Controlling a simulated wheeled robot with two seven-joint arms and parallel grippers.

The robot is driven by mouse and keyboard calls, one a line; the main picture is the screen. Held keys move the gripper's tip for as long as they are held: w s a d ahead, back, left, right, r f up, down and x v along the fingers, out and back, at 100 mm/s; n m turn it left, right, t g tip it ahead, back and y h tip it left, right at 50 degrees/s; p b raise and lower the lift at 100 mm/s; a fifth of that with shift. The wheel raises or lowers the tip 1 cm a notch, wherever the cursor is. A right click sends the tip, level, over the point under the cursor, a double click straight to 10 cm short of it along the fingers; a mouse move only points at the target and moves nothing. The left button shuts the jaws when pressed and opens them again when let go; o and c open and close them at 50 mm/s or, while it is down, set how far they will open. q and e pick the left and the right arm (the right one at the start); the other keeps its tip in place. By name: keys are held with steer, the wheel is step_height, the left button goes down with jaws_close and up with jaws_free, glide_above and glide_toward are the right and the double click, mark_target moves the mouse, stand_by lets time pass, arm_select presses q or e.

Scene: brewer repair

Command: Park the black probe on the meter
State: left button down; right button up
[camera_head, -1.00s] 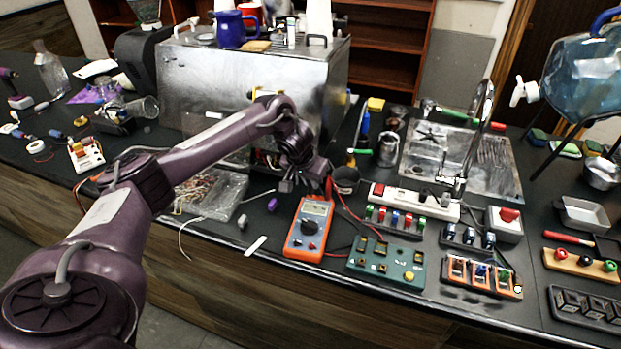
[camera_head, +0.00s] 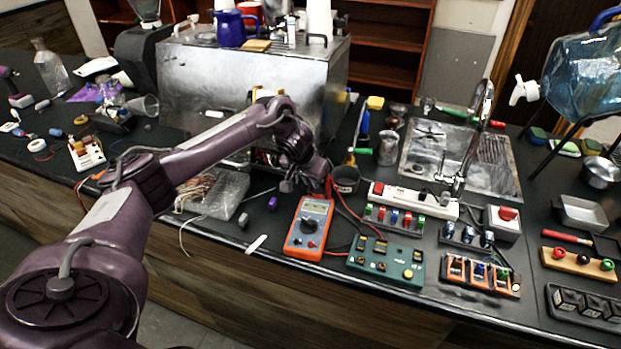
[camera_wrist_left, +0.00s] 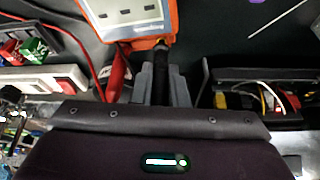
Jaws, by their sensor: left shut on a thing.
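The orange meter (camera_head: 308,228) with a grey screen and a dial lies on the bench near its front edge. Its top end also shows in the left wrist view (camera_wrist_left: 170,22). My left gripper (camera_head: 308,184) is just behind that end, low over the bench. In the left wrist view, my left gripper (camera_wrist_left: 162,75) is shut on the black probe (camera_wrist_left: 160,62), whose far end is close to the meter's orange rim. I cannot tell whether they touch. The red probe (camera_wrist_left: 117,74) is beside the fingers, near the meter's corner. My right gripper is out of view.
A green board (camera_head: 387,262) with red leads lies right of the meter. A white power strip (camera_head: 414,201) and a dark cup (camera_head: 345,178) are close behind. A clear bag of wires (camera_head: 215,193) lies to the left. A steel machine (camera_head: 230,85) stands behind my arm.

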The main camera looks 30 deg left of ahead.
arm_select(q)
steer(key=shift+f, duration=0.35)
stand_by(0.5)
steer(key=shift+f+p, duration=0.2)
steer(key=shift+p, duration=0.35)
steer(key=shift+p, duration=0.45)
stand_by(0.7)
steer(key=c, duration=1.3)
jaws_free()
steer(key=shift+c, duration=0.2)
steer(key=b+v, duration=0.1)
steer(key=v, duration=0.6)
steer(key=shift+r, duration=0.3)
steer(key=shift+s, duration=0.2)
